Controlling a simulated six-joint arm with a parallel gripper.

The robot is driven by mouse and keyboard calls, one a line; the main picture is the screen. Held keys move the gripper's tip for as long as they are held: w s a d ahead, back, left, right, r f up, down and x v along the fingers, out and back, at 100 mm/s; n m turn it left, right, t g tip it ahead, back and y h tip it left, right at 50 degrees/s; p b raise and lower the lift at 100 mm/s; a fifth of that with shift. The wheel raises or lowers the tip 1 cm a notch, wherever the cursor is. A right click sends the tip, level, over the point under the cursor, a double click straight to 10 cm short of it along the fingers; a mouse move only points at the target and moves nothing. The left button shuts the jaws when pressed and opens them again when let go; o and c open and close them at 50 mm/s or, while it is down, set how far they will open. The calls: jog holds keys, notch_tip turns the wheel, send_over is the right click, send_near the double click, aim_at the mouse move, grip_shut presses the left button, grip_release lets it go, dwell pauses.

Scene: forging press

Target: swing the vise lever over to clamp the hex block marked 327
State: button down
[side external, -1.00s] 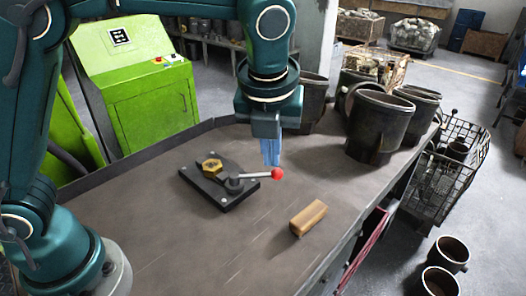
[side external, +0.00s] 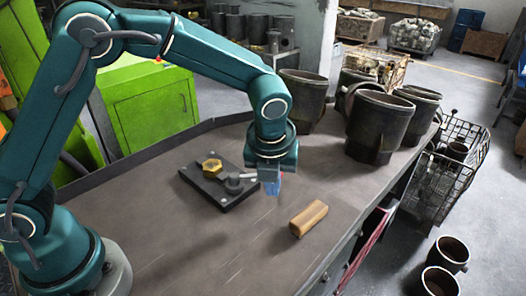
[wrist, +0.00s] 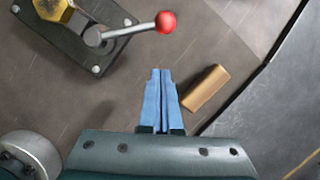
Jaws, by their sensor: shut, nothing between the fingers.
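The vise has a black base plate (side external: 233,203) on the bench, with a brass hex block (side external: 212,167) on it. The hex block shows partly at the top left of the wrist view (wrist: 53,8); its marking cannot be read. The vise lever (wrist: 132,29) has a grey arm from a round pivot and a red ball knob (wrist: 166,22) pointing right.
A tan wooden block (side external: 308,218) lies on the bench to the right of my gripper; it shows close to the fingers in the wrist view (wrist: 206,88). Large dark metal cups (side external: 380,125) stand at the bench's back right. The bench front is clear.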

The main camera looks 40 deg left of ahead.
jog(key=shift+w+a+f, duration=0.1)
jog(key=shift+w+a, duration=0.45)
jog(key=shift+w, duration=0.25)
jog(key=shift+w+a+f, duration=0.1)
jog(key=shift+w+a, duration=0.4)
jog(key=shift+w, duration=0.3)
